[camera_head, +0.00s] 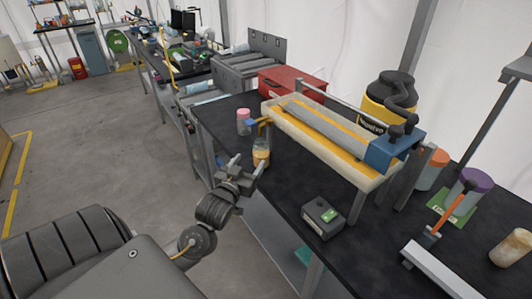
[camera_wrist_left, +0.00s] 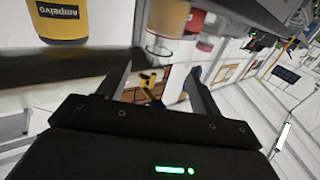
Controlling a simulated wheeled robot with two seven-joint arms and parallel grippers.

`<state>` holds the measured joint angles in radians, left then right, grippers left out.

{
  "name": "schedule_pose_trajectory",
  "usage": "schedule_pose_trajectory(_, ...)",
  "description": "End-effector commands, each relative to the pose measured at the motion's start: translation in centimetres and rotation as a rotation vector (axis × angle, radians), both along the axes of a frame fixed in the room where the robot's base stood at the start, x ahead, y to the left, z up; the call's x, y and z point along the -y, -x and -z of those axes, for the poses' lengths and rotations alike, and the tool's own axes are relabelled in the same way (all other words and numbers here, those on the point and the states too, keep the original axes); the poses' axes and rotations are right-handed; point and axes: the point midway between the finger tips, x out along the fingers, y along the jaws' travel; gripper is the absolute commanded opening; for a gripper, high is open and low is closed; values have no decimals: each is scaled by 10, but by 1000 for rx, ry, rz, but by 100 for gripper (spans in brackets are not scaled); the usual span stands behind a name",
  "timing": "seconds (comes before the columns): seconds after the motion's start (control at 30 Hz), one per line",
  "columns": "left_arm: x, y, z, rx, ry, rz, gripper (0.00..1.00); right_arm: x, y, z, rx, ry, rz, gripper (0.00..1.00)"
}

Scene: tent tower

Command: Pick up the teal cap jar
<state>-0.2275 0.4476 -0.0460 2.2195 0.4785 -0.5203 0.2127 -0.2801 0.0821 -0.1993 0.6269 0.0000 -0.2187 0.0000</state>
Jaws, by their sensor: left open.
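I cannot make out a jar with a teal cap in either view. My left gripper (camera_head: 247,166) is open and empty at the near-left edge of the black workbench (camera_head: 285,189); its fingers also show in the left wrist view (camera_wrist_left: 163,68). Just beyond the fingertips a small jar with yellow-orange contents (camera_head: 261,152) stands near the table edge; its cap colour is unclear. A tan-and-clear jar (camera_wrist_left: 167,20) appears ahead of the open fingers in the wrist view. A pink-topped jar (camera_head: 244,120) stands farther back. My right gripper is not in view.
A long trough machine (camera_head: 320,145) with a blue end stands behind the jars. A black box with a green display (camera_head: 322,216) sits nearer on the bench. Orange-topped (camera_head: 433,168) and purple-topped jars (camera_head: 468,190) stand right. A red toolbox (camera_head: 292,83) is at the back.

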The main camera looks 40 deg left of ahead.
Motion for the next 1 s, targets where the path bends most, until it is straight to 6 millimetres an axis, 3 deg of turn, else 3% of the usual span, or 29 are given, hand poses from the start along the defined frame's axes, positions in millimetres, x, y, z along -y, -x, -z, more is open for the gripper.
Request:
schedule_pose_trajectory(0.1,-8,-15,-2,0,-2,-5,65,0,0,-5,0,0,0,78)
schedule_pose_trajectory(0.37,-16,-47,-1,-1,-1,-3,65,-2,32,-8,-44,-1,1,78)
schedule_pose_trajectory(0.57,-16,-52,-1,-1,-1,-2,65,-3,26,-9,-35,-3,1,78)
schedule_pose_trajectory(0.83,-21,-89,-6,-2,-2,-2,65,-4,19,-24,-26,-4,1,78)
schedule_pose_trajectory(1.0,-24,-101,-4,0,-1,0,65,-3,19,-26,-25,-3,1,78)
